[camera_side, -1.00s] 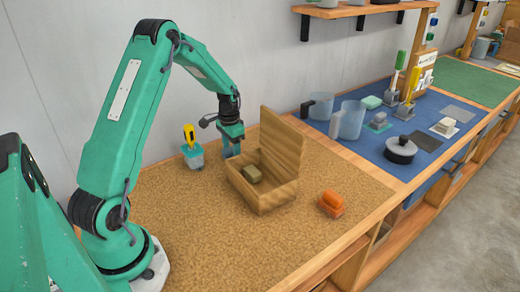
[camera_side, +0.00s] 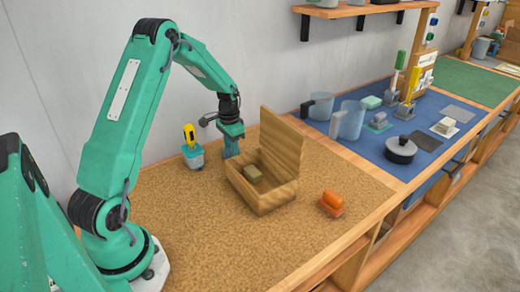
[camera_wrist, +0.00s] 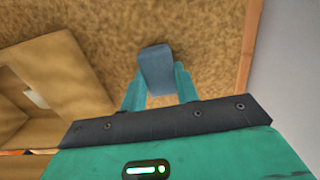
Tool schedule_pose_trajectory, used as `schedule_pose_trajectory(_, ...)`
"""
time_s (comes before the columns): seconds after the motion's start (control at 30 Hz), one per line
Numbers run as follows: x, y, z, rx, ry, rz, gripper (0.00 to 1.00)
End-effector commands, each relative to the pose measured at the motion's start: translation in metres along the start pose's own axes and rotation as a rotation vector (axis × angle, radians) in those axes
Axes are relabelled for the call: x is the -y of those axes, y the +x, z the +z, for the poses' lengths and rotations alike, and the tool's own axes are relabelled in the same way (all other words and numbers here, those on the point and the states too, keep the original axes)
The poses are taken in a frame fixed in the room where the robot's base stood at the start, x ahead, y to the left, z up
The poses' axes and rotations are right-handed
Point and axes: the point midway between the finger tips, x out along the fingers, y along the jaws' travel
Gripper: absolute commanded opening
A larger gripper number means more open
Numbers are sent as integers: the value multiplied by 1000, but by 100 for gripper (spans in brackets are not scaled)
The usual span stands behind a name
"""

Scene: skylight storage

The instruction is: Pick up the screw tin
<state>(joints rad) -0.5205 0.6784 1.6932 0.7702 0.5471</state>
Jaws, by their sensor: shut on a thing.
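The screw tin, a small blue-grey block, shows between my fingertips in the wrist view (camera_wrist: 155,62). My gripper (camera_wrist: 158,84) is shut on it, with one green finger on each side. In the side view my gripper (camera_side: 231,140) points down just behind and left of the wooden box, and the tin shows only as a small blue-grey patch at its tip. I cannot tell whether the tin touches the cork surface.
A cup with a yellow-handled screwdriver (camera_side: 193,155) stands to the left. An orange object (camera_side: 332,203) lies right of the box. The front cork is clear.

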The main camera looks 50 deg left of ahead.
Motion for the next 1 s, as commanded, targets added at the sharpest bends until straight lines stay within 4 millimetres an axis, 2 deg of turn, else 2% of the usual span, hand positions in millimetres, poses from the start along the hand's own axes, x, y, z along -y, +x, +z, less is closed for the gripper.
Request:
schedule_pose_trajectory(0.17,0,-16,-1,-2,0,-2,6)
schedule_pose_trajectory(0.6,0,-79,-1,-4,0,-2,6)
schedule_pose_trajectory(0.8,0,-95,0,-2,0,-1,6)
schedule_pose_trajectory(1.0,0,-98,0,-1,0,0,6)
